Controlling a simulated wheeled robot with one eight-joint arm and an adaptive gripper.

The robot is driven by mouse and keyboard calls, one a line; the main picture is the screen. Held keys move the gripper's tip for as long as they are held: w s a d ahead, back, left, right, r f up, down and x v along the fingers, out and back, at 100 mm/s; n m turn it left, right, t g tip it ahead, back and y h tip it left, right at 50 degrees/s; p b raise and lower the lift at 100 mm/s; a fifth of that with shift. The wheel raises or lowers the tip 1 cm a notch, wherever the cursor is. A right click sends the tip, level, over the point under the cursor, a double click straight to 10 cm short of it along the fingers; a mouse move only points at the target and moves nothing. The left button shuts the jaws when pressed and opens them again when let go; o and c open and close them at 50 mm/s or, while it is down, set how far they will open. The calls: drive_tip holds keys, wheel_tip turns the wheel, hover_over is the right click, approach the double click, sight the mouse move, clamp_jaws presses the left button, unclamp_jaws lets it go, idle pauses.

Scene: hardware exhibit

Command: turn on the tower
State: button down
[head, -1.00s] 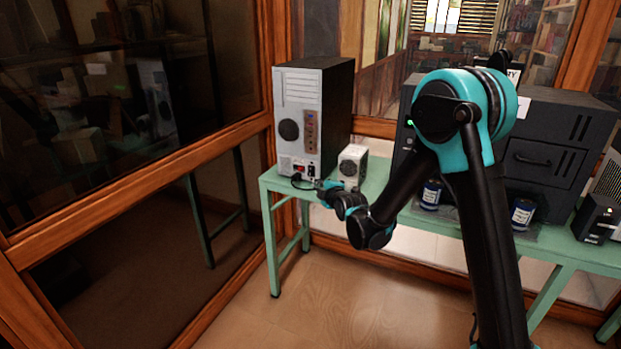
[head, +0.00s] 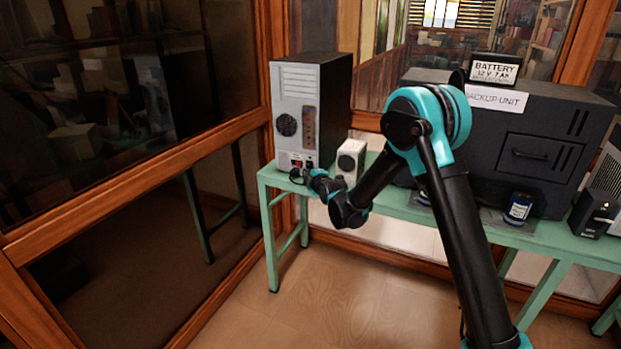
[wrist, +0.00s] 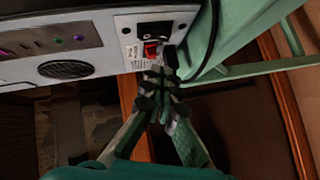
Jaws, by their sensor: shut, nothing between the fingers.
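The computer tower (head: 296,87) stands at the left end of the green table with its grey rear panel facing me. A small red switch (head: 296,163) sits low on that panel beside a black power socket. In the wrist view the red switch (wrist: 151,49) is just beyond my fingertips. My gripper (wrist: 160,75) is shut and empty, its tips close to the power panel. I cannot tell whether they touch the switch. In the head view my gripper (head: 300,172) is small and partly hidden by my wrist.
A black cable (wrist: 207,45) runs close beside the fingers. A small white speaker (head: 350,158) stands right of the tower. A glass partition is left.

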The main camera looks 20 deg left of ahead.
sight(309, 167)
drive_tip(key=shift+w+f, duration=0.25)
drive_tip(key=shift+w, duration=0.45)
drive_tip(key=shift+w+f, duration=0.25)
drive_tip(key=shift+w, duration=0.4)
drive_tip(key=shift+w+f, duration=0.25)
drive_tip(key=shift+w, duration=0.45)
drive_tip(key=shift+w+f, duration=0.2)
drive_tip(key=shift+w, duration=0.1)
drive_tip(key=shift+s, duration=0.1)
